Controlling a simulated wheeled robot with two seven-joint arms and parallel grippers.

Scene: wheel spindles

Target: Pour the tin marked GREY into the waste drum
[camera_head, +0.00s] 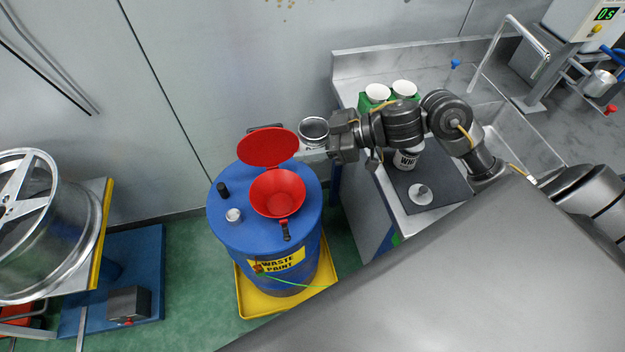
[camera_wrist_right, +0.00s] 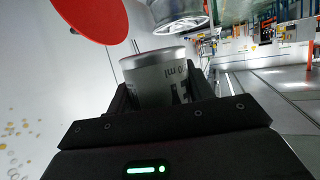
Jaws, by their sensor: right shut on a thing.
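My right gripper (camera_head: 330,138) is shut on a metal tin (camera_head: 314,131), which looks upright with its top open toward the head camera. In the right wrist view the tin (camera_wrist_right: 160,85) sits between the fingers; its label is only partly readable. The blue waste drum (camera_head: 230,235) stands left of the gripper, with a "WASTE PAINT" label. A red funnel (camera_head: 277,194) is set in its top, its red lid (camera_head: 267,148) raised behind; the lid also shows in the wrist view (camera_wrist_right: 95,18). The tin is beyond and right of the funnel, not over it. My left gripper is out of view.
A tin marked WHI… (camera_head: 407,158) and a round grey-topped item (camera_head: 421,194) stand on a dark mat (camera_head: 447,186) on the steel bench. White cups (camera_head: 377,92) sit in a green holder. A small cup (camera_head: 233,215) and black cap (camera_head: 222,189) are on the drum.

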